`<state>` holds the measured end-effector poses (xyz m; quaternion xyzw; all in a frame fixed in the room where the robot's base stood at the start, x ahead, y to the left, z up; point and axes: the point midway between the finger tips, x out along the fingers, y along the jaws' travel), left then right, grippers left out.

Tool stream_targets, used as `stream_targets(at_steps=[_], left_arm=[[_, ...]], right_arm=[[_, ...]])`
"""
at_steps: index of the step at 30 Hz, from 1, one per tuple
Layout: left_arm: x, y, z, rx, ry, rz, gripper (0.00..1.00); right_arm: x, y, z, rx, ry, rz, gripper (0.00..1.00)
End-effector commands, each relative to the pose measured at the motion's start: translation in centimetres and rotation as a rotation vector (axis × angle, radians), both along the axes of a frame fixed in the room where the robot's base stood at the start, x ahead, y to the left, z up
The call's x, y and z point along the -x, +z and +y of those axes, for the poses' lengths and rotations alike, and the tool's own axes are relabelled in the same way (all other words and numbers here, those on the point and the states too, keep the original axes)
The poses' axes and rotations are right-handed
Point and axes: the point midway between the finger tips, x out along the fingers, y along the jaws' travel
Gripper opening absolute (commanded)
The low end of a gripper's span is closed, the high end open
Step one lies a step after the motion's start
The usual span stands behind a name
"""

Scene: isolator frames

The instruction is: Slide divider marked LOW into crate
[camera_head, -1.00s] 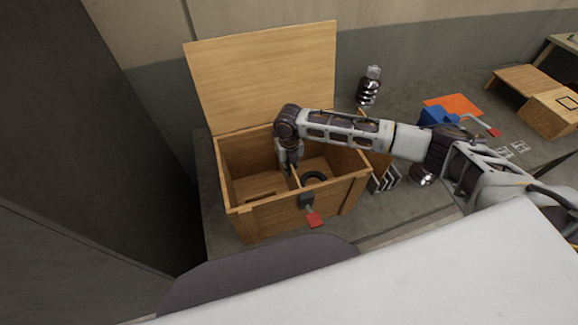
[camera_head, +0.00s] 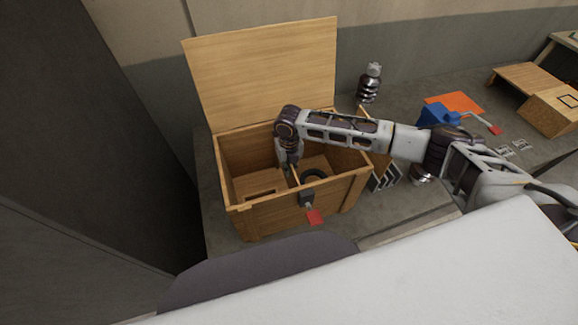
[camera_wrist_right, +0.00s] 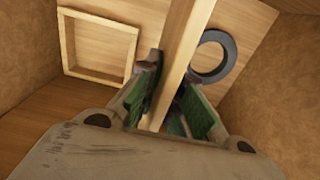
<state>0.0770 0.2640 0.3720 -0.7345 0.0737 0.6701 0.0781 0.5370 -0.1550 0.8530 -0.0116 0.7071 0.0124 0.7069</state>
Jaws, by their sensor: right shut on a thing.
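The open wooden crate (camera_head: 262,216) stands on the bench with its lid (camera_head: 262,75) raised at the back. My right gripper (camera_head: 291,172) reaches down inside it. In the right wrist view, the green-padded fingers (camera_wrist_right: 172,108) are shut on the top edge of a thin wooden divider (camera_wrist_right: 188,40). The divider is inside the crate, between a square wooden frame (camera_wrist_right: 98,50) on one side and a dark ring (camera_wrist_right: 213,57) on the other. No LOW marking shows, and I cannot tell whether its lower edge touches the floor. My left gripper is out of view.
A metal bottle (camera_head: 370,82) stands behind my right arm. A blue object (camera_head: 438,114), an orange sheet (camera_head: 455,102) and wooden boxes (camera_head: 555,107) lie to the right. Chevron-marked panels (camera_head: 387,177) stand beside the crate.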

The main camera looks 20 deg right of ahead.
Motion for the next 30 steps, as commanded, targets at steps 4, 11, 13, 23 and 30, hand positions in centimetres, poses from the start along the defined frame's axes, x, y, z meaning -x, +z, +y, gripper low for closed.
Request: stream_targets(at_steps=[4,11,13,23,30], left_arm=[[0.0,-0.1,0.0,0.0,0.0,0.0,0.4],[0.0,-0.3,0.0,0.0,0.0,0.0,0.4],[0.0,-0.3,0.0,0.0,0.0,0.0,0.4],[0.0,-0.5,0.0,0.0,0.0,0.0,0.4],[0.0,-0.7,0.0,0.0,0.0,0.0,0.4]], right_arm=[[0.0,-0.2,0.0,0.0,0.0,0.0,0.0],[0.0,-0.6,0.0,0.0,0.0,0.0,0.0],[0.0,-0.7,0.0,0.0,0.0,0.0,0.0],[0.0,-1.2,0.0,-0.001,0.0,0.0,0.0],[0.0,-1.5,0.0,-0.001,0.0,0.0,0.0]])
